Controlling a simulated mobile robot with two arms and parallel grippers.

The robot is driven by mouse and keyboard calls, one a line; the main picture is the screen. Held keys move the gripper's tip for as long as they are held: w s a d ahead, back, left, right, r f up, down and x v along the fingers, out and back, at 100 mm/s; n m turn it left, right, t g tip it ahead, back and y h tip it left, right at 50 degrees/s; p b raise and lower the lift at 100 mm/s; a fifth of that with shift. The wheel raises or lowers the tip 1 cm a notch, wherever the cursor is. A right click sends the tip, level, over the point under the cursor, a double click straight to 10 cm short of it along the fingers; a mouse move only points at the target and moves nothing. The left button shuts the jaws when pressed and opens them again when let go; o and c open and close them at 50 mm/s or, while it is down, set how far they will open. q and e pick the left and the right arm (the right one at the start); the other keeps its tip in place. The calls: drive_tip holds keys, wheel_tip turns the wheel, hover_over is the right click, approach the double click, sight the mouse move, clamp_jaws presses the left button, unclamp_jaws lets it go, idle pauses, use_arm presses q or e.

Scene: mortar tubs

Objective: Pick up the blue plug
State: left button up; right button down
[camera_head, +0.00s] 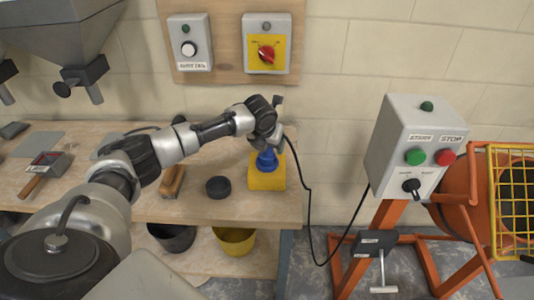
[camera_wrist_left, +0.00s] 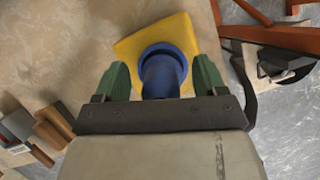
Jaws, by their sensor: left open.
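The blue plug (camera_head: 266,160) stands in a yellow block (camera_head: 266,180) near the right end of the workbench. My left gripper (camera_head: 270,148) is directly above it and hides its upper part in the head view. In the left wrist view, the open green fingers (camera_wrist_left: 161,80) stand on either side of the blue plug (camera_wrist_left: 163,66), with visible gaps. The plug shows a round rim, and the yellow block (camera_wrist_left: 125,47) lies behind it. My right gripper is not in view.
A black round piece (camera_head: 218,187) and a wooden-handled tool (camera_head: 173,180) lie left of the block. A black cable (camera_head: 310,210) hangs off the bench's right edge toward the control box (camera_head: 415,145). A yellow bucket (camera_head: 235,241) stands below. Wall switch boxes (camera_head: 267,45) are behind.

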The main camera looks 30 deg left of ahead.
use_arm(q)
drive_tip(key=c, duration=1.1)
